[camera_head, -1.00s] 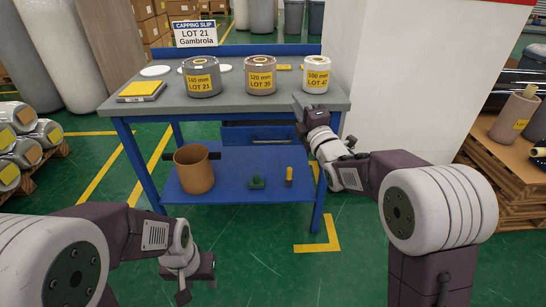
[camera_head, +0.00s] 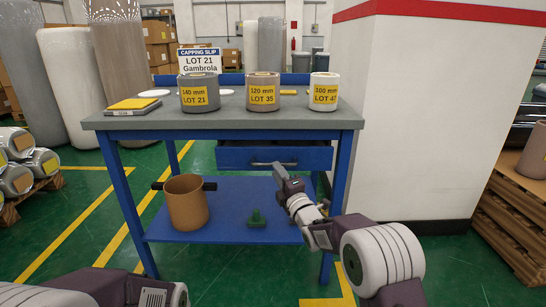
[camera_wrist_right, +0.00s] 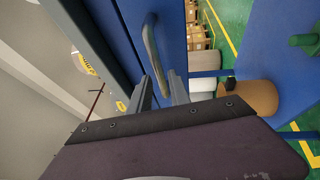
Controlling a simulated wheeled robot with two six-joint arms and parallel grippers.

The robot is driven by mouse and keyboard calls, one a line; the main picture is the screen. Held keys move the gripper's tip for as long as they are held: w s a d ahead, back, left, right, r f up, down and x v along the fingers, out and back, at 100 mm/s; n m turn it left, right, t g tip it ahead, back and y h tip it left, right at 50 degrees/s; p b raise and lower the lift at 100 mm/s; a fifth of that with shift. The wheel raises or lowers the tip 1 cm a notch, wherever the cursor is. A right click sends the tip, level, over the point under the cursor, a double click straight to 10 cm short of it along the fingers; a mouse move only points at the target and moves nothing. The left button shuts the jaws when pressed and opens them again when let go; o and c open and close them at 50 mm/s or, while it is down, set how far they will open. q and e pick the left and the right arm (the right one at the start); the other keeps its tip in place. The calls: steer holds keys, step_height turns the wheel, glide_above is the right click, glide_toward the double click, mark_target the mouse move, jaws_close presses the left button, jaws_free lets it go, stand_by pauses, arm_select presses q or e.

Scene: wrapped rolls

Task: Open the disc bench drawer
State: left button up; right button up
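The disc bench (camera_head: 225,122) has a grey top and blue frame. Its blue drawer (camera_head: 232,157) hangs under the right half of the top, with a grey bar handle (camera_head: 262,164) on its front. I cannot tell whether the drawer is fully closed. My right gripper (camera_head: 279,172) is just in front of the handle. In the right wrist view, the handle (camera_wrist_right: 152,48) runs down towards the space between the two parted fingers of the right gripper (camera_wrist_right: 161,90); contact cannot be made out. My left arm shows at the lower left, its gripper out of view.
Three labelled rolls, including the 120 mm one (camera_head: 262,92), stand on the top beside a yellow pad (camera_head: 134,104). The lower shelf (camera_head: 228,205) holds a brown tub (camera_head: 187,203) and a green piece (camera_head: 257,218). A white pillar (camera_head: 425,120) stands close on the right.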

steer(key=b+x, duration=0.2)
steer(key=x, duration=0.1)
steer(key=shift+w+a+b, duration=0.1)
steer(key=shift+w+b, duration=0.2)
steer(key=shift+w, duration=0.1)
arm_select(q)
steer(key=shift+f, duration=0.7)
arm_select(e)
steer(key=shift+w+a+r, duration=0.15)
steer(key=shift+w, duration=0.15)
jaws_close()
